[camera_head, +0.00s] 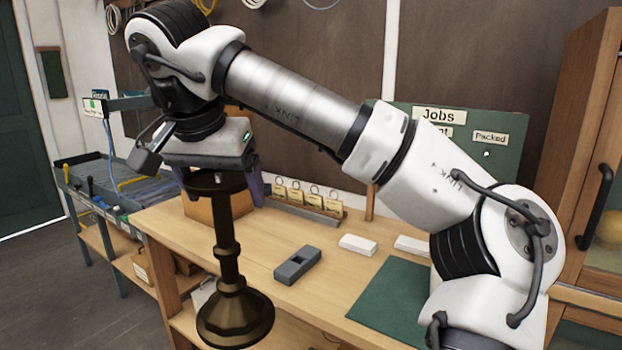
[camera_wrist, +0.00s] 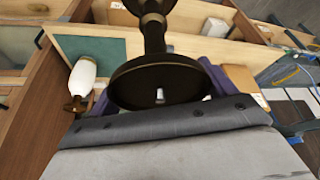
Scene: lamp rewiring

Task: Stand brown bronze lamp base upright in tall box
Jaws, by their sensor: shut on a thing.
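The brown bronze lamp base (camera_head: 228,255) hangs upright in the air at the front left edge of the workbench, its wide foot down. My gripper (camera_head: 220,185) points down and is shut on the lamp base's top, just under the wrist. In the wrist view the lamp's dark round plate (camera_wrist: 160,75) sits between the purple fingers of my gripper (camera_wrist: 158,92). A brown box (camera_head: 240,205) stands on the bench behind the lamp, partly hidden by it. It may be the tall box; its opening cannot be seen.
The wooden workbench (camera_head: 330,275) holds a dark grey block (camera_head: 298,265), white boxes (camera_head: 358,244), a tag rack (camera_head: 307,205) and a green mat (camera_head: 385,305). A blue-grey cart (camera_head: 80,185) stands left. A wooden cabinet (camera_head: 575,130) stands right.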

